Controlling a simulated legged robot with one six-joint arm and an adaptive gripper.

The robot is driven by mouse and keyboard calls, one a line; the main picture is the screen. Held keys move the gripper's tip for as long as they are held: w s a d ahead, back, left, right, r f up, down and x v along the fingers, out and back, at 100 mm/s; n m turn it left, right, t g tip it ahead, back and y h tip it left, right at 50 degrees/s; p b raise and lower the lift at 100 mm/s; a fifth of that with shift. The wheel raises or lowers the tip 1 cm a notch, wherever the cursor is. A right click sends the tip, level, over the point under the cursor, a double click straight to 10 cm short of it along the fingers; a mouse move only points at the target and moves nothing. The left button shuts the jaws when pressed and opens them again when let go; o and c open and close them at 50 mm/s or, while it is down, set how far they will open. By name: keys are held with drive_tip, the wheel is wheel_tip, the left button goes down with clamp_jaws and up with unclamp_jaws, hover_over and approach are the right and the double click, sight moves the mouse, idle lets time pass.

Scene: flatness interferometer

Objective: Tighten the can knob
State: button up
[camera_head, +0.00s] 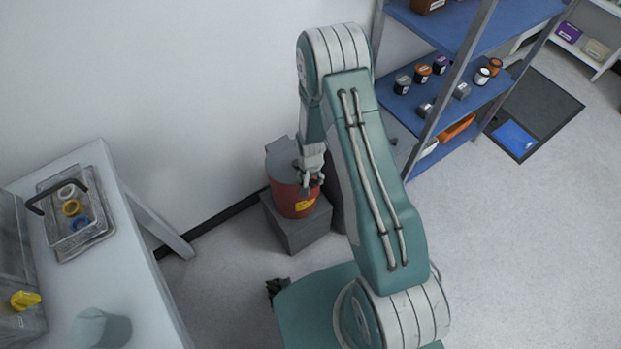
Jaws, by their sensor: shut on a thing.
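A red can (291,198) with a grey lid (282,152) and a yellow label stands upright on a grey block (297,234) on the floor against the wall. My gripper (312,187) points down at the can's front right side, near its upper edge. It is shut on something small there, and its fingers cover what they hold. The can knob itself is hidden behind my gripper, so I cannot see its shape or how it is turned.
A white table (95,290) at left holds a clear tray (62,250) with several coloured rings. A blue shelf rack (465,110) with jars and boxes stands at the upper right, behind my arm. A dark mat (540,115) lies right of it.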

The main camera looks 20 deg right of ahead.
sight(310, 180)
drive_tip(key=m, duration=0.4)
drive_tip(key=shift+s+m, duration=0.1)
drive_tip(key=shift+m, duration=0.2)
drive_tip(key=m, duration=0.4)
drive_tip(key=shift+m, duration=0.3)
drive_tip(key=o, duration=1.1)
drive_tip(key=shift+a, duration=0.1)
drive_tip(key=shift+c, duration=0.2)
drive_tip(key=shift+r, duration=0.1)
wheel_tip(310, 180, up, 12)
drive_tip(key=shift+f, duration=0.2)
